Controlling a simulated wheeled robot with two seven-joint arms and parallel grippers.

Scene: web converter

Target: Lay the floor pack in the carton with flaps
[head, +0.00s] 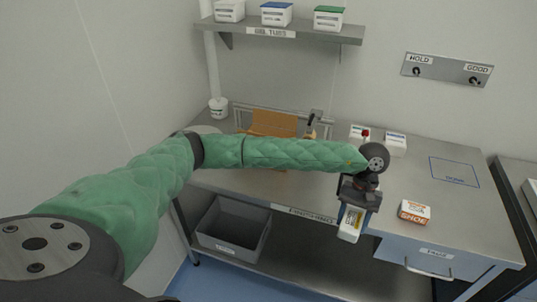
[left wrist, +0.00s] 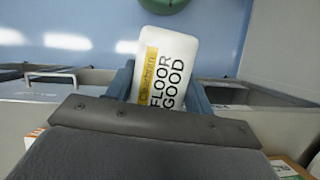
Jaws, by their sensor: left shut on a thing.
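My left gripper (head: 357,198) is shut on the floor pack (head: 351,224), a small white pack with a yellow band. In the head view it hangs tilted in front of the bench's front edge. In the left wrist view the pack (left wrist: 167,68) sits between the two blue fingers (left wrist: 160,90) and reads "FLOOR GOOD". A brown carton with raised flaps (head: 273,123) stands at the back left of the bench, its lower part hidden behind my left arm. The pack is well to the right of the carton, apart from it. My right gripper is not in view.
An orange and white pack (head: 414,212) lies on the bench (head: 455,215) right of the gripper. White packs (head: 395,145) stand at the back. A grey bin (head: 233,228) is below at left. A shelf (head: 290,30) with several boxes hangs above. The bench's right part is mostly clear.

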